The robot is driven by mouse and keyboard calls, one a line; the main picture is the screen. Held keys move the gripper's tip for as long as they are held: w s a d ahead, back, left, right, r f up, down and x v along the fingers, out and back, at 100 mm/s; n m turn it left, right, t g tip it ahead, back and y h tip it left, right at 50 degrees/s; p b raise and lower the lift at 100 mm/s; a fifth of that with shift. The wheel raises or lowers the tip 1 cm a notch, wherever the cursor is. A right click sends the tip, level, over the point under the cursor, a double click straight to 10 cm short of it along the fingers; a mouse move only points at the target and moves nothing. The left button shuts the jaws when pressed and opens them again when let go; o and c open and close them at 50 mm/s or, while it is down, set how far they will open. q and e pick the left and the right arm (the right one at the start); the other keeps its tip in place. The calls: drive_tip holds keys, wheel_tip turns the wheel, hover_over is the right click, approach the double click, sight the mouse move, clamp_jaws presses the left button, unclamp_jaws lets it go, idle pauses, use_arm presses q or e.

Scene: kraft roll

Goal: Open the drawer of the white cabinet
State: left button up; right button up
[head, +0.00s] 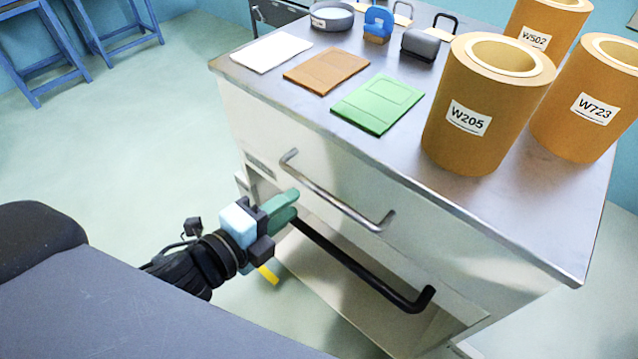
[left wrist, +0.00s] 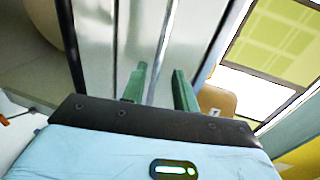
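The white cabinet (head: 300,139) stands right of my left arm under a grey metal top. Its front has a silver bar handle (head: 335,197) above and a black bar handle (head: 362,270) below. Its front also fills the upper middle of the left wrist view (left wrist: 113,35). My left gripper (head: 281,210) has green fingers, apart, pointing at the front near the black handle's left end and below the silver handle. The fingers also show apart in the left wrist view (left wrist: 160,83); I cannot tell whether they touch anything. My right gripper is out of view.
Three brown rolls, W205 (head: 482,115), W502 (head: 548,25) and W723 (head: 590,100), stand on the cabinet top. Green (head: 378,103), brown (head: 326,70) and white (head: 264,52) flat pieces lie there too. Blue stools (head: 60,40) stand far left; floor between is clear.

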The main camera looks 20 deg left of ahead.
sight(312, 189)
use_arm(q)
drive_tip(key=shift+x, duration=3.8)
drive_tip(key=shift+c, duration=0.4)
clamp_jaws()
